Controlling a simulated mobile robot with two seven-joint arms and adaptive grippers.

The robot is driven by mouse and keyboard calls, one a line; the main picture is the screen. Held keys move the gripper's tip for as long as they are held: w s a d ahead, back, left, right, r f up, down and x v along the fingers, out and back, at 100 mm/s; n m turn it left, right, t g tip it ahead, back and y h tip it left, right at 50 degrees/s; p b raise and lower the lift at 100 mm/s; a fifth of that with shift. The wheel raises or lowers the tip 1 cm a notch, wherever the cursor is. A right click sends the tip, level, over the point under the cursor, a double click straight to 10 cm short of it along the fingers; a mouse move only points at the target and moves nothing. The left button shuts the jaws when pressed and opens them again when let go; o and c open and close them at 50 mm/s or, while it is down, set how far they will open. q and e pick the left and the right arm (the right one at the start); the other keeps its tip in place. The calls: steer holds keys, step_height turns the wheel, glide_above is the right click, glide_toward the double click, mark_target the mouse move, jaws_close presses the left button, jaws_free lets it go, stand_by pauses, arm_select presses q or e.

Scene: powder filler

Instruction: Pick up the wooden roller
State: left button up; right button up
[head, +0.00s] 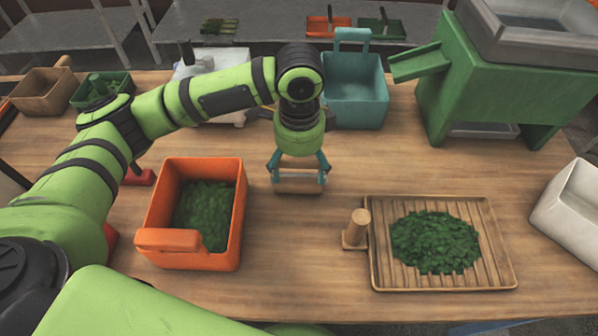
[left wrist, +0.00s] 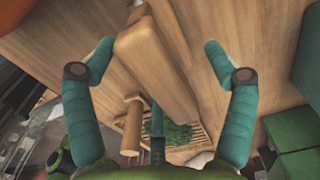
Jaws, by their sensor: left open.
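A wooden piece that looks like the roller (head: 299,186) lies on the table near the middle in the head view, below my left gripper (head: 299,178). The gripper points down with its two teal fingers apart, one at each side of the piece. In the left wrist view, the long wooden piece (left wrist: 155,62) shows between the spread fingers of my left gripper (left wrist: 158,44), with room on both sides. I cannot tell whether the fingertips touch it. My right gripper is not in view.
An orange bin (head: 240,225) of green leaves stands left of the gripper. A slatted tray (head: 495,270) with leaves and an upright wooden peg (head: 357,226) are to the right. A teal bin (head: 355,100) and green machine (head: 480,80) stand behind. Bare table lies in front.

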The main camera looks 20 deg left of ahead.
mark_target(298, 174)
arm_select(q)
steer(key=shift+s+a+f, duration=0.1)
steer(key=shift+f, duration=1.3)
steer(key=c, duration=1.4)
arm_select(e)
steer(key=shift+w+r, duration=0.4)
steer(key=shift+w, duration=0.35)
